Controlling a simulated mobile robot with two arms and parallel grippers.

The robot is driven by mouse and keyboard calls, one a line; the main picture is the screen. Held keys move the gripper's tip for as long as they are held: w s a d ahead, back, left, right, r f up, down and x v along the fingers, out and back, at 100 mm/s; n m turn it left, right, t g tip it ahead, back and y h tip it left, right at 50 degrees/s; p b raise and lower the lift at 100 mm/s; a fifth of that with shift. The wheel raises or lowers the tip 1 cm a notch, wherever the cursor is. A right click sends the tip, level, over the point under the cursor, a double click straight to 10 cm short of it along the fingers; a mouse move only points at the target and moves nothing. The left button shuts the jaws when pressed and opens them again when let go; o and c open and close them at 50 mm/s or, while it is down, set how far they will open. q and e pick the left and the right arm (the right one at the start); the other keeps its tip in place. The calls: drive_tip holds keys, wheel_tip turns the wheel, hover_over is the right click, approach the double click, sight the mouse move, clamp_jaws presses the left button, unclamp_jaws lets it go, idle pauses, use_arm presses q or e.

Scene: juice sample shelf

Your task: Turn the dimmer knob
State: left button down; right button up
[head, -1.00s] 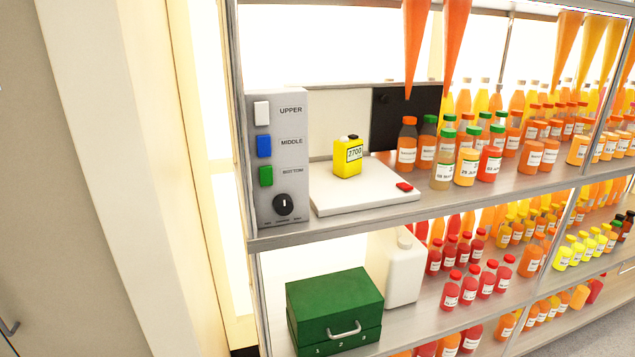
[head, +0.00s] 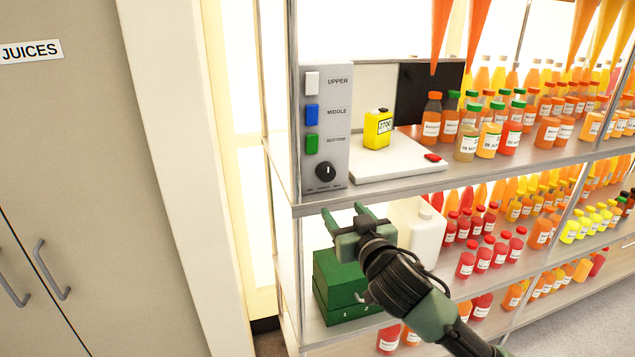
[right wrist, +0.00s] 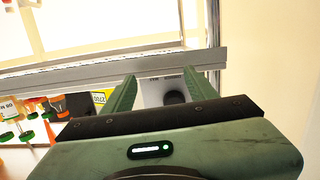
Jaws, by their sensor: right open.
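The black dimmer knob (head: 325,172) sits at the bottom of a grey switch panel (head: 338,85) on the upper shelf in the head view. Above it are white, blue and green switches labelled UPPER, MIDDLE and BOTTOM. My right gripper (head: 343,212) is open and empty, below and slightly right of the knob, in front of the shelf edge. In the right wrist view the dark round knob (right wrist: 174,97) shows between the open fingers (right wrist: 163,92), apart from them and partly hidden by the gripper body. My left gripper is not in view.
A white scale (head: 410,162) with a yellow container (head: 377,129) stands right of the panel. The metal shelf edge (head: 450,186) runs below. A green box (head: 335,290) and a white jug (head: 420,232) are on the lower shelf. Several juice bottles stand further right.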

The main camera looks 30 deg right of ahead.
drive_tip(key=t, duration=0.1)
approach(328, 176)
drive_tip(key=p+x, duration=0.2)
drive_tip(key=x, duration=0.6)
drive_tip(key=shift+r, duration=0.1)
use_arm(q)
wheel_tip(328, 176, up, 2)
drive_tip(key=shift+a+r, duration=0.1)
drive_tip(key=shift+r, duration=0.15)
use_arm(e)
drive_tip(key=shift+w+d, duration=0.15)
drive_tip(key=shift+w, duration=0.15)
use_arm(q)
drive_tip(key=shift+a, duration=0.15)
use_arm(e)
clamp_jaws()
